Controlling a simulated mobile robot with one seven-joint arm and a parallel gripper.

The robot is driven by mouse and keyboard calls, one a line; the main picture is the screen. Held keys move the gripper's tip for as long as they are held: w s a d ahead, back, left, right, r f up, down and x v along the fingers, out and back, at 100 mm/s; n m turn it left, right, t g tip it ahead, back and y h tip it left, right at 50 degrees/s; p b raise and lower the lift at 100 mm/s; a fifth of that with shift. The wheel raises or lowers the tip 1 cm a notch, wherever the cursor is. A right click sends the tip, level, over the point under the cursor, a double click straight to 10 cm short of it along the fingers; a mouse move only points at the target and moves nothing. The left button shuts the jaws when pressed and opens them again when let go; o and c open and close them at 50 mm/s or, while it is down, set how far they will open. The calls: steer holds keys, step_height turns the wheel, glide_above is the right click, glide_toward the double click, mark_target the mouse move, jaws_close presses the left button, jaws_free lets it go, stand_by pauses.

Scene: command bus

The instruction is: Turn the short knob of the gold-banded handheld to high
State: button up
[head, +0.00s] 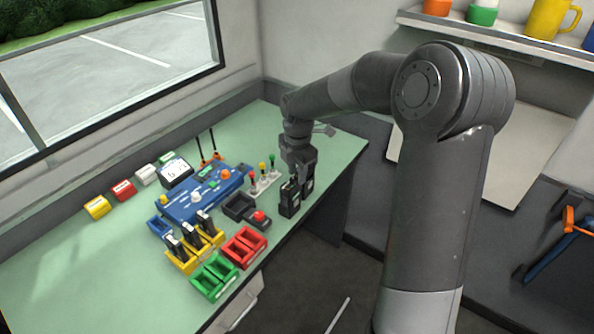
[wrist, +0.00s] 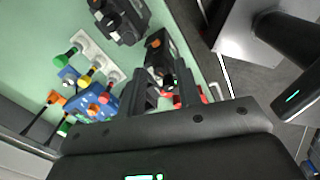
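In the wrist view, one handheld (wrist: 158,48) with an orange part lies just past my gripper (wrist: 167,86). The other handheld (wrist: 124,22) is beyond it, up and left. My fingers are apart, with small knob-like parts showing in the gap; contact cannot be told. I cannot make out a gold band, or the knob's setting.
A yellow rack (head: 181,265) holds several more black handhelds. Green (head: 214,291) and red (head: 244,262) bins stand at the front edge. A blue console (head: 190,205) and a row of coloured levers (head: 262,184) stand left of my gripper. The left table area is bare.

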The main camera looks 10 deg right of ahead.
steer(key=shift+o, duration=0.2)
step_height(320, 180, up, 11)
steer(key=shift+s, duration=0.15)
stand_by(0.3)
steer(key=shift+d+f, duration=0.1)
steer(key=f+n, duration=0.1)
steer(key=f, duration=0.2)
steer(key=f+n, duration=0.1)
steer(key=f, duration=0.3)
steer(key=f+n, duration=0.1)
steer(key=f, duration=0.3)
steer(key=shift+w+n, duration=0.2)
steer(key=shift+n, duration=0.1)
steer(key=shift+r, duration=0.1)
jaws_close()
